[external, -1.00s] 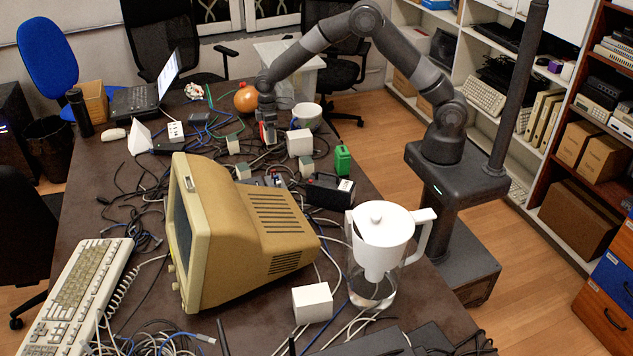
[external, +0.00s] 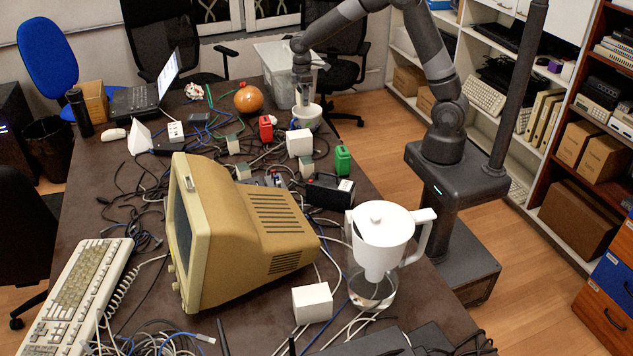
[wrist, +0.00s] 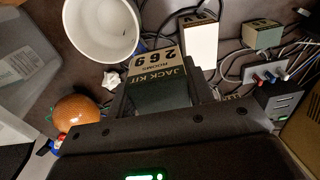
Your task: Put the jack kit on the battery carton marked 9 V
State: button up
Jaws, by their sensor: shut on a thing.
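The jack kit, a small dark-green box with a tan label reading "JACK KIT ROOMS 269" (wrist: 163,68), is between the dark fingers of my gripper (wrist: 162,88) in the wrist view. My gripper is shut on it. In the external view my gripper (external: 303,98) hangs over the far side of the table, by the white bowl; the kit is too small there to make out well. A white carton with a tan label (wrist: 200,42) lies ahead of the kit in the wrist view. It appears to be the white block (external: 299,142) in the external view. Its mark is only partly legible.
The white bowl (external: 306,116) is close to my gripper, and an orange ball (external: 248,98) lies left of it. A red object (external: 265,128), a green object (external: 343,160) and small green-and-beige boxes (external: 233,143) stand among tangled cables. A translucent bin (external: 290,62) is behind.

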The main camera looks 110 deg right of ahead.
jog(key=s+a+r, duration=0.1)
jog(key=s+r, duration=0.2)
jog(key=s, duration=0.3)
send_over(299, 134)
notch_tip(299, 134, down, 7)
jog(key=shift+s+d+r, duration=0.1)
jog(key=shift+f, duration=2.05)
jog(key=shift+f, duration=0.1)
jog(key=o, duration=1)
jog(key=shift+o, duration=0.2)
